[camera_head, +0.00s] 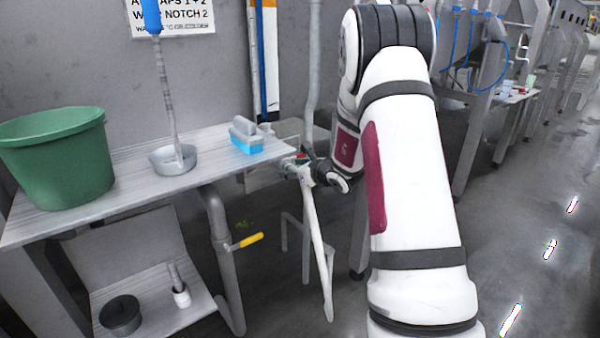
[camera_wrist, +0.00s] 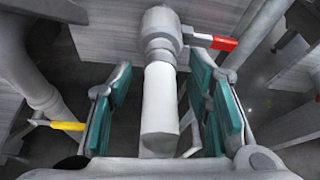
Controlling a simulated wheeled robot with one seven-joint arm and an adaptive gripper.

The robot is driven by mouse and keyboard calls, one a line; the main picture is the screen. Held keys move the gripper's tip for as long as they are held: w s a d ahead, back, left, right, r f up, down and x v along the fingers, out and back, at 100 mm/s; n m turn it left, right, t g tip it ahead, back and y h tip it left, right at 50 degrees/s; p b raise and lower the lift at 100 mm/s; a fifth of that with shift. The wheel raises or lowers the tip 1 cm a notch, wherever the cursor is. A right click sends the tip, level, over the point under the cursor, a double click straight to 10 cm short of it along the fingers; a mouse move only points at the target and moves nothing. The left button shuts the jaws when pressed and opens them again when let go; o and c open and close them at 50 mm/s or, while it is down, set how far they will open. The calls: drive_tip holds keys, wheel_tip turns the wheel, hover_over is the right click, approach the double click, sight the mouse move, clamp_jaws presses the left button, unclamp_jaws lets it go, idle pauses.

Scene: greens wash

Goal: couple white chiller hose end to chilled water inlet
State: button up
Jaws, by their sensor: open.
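The white hose (camera_head: 318,240) hangs from beside the bench's right end down towards the floor. In the wrist view its white end (camera_wrist: 160,105) lies between my fingers, lined up with a pale grey fitting (camera_wrist: 160,28), seemingly the chilled water inlet, which has a red lever (camera_wrist: 222,43). The hose end appears to meet the fitting's collar; I cannot tell whether it is locked. My gripper (camera_wrist: 160,72) is open, its teal pads either side of the hose end with visible gaps. In the head view, my wrist partly hides this area.
A yellow-handled valve (camera_head: 246,241) sits on a pipe under the bench (camera_head: 130,163). On the bench stand a green tub (camera_head: 58,160), a metal-footed wand (camera_head: 172,160) and a blue-and-grey brush (camera_head: 246,137). Open floor lies right of my arm.

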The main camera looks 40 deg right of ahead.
drive_tip(key=shift+w+f, duration=0.1)
drive_tip(key=shift+w, duration=0.15)
clamp_jaws()
drive_tip(key=shift+s, duration=0.1)
drive_tip(key=shift+s+d, duration=0.15)
drive_tip(key=shift+s, duration=2.6)
drive_tip(key=shift+s, duration=0.15)
drive_tip(key=shift+s+r, duration=0.1)
drive_tip(key=shift+r, duration=0.1)
drive_tip(key=shift+s+r+p, duration=1.15)
drive_tip(key=shift+s+r, duration=0.75)
drive_tip(key=shift+r, duration=0.2)
